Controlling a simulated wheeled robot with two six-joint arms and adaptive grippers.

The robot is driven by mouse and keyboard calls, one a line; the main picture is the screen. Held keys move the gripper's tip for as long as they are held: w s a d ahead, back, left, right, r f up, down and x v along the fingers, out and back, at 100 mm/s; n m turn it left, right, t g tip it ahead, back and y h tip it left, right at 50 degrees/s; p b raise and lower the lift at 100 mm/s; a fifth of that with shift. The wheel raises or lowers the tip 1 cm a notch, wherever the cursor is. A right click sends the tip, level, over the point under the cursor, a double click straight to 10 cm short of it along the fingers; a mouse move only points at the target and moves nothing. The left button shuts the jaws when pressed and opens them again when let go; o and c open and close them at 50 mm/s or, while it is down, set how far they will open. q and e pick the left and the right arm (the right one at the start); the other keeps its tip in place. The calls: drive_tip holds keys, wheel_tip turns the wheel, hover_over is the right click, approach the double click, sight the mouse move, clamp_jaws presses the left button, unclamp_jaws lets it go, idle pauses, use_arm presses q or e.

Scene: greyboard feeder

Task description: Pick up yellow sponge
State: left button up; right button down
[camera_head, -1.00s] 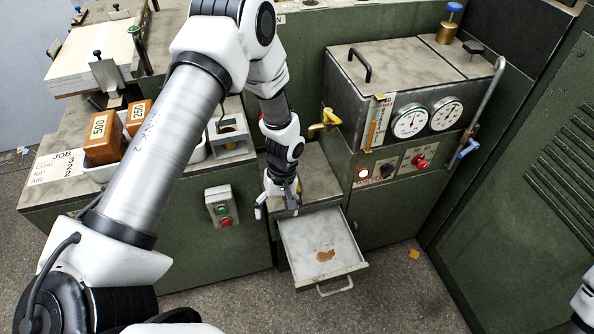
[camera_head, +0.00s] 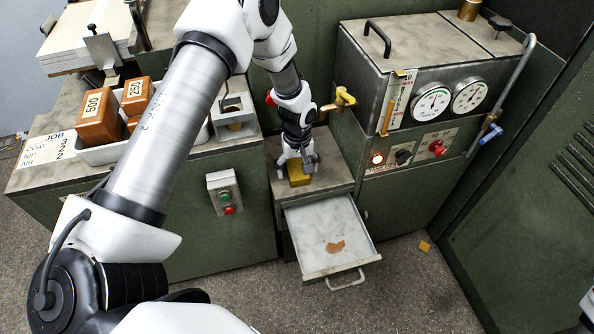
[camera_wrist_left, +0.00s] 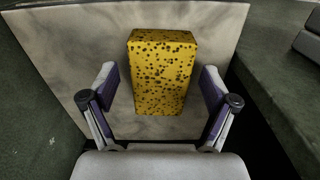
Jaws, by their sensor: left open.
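The yellow sponge (camera_head: 299,175) rests on the small grey ledge above the open drawer. In the left wrist view the sponge (camera_wrist_left: 161,72) is a yellow block with dark pores, standing between the tips of my open left gripper (camera_wrist_left: 160,88). A gap shows on each side, so the fingers do not appear to touch it. In the head view my left gripper (camera_head: 298,163) is directly over the sponge and partly hides it. My right gripper is not in view; only a bit of white arm shows at the right edge.
The open drawer (camera_head: 310,225) below the ledge holds a brown patch. A yellow tap (camera_head: 338,102) juts out close to the right of my left wrist. A grey gauge box (camera_head: 430,60) stands at right. A white tray (camera_head: 95,153) with brown blocks stands at left.

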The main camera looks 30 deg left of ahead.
sight(297, 168)
use_arm(q)
drive_tip(key=shift+r, duration=0.1)
drive_tip(key=c, duration=0.9)
drive_tip(key=shift+c, duration=0.2)
drive_tip(key=shift+r, duration=0.55)
wheel_tip(297, 168, up, 2)
drive_tip(key=shift+r+p, duration=0.2)
drive_tip(key=shift+p, duration=0.1)
drive_tip(key=s+d+r+b, duration=0.1)
drive_tip(key=s+d+b, duration=0.3)
drive_tip(key=s+d, duration=0.6)
drive_tip(key=shift+s+r+b, duration=0.25)
drive_tip(key=shift+s+b, duration=0.1)
drive_tip(key=shift+s, duration=0.8)
